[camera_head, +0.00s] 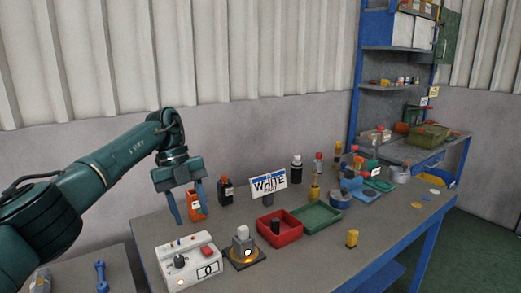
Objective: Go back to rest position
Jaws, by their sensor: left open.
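My left arm comes in from the left, and its left gripper (188,206) hangs above the back left part of the workbench (318,247). Its two blue fingers point down and stand apart, with an orange bottle (197,213) seen behind or between them. I cannot tell whether the fingers touch the bottle. My right gripper does not show.
Below the gripper are a white control box (190,262) and a grey device on a dark base (244,248). A red tray (279,227), a green tray (316,217) and a "WHITE" sign (268,184) stand to the right. The bench's front middle is mostly clear.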

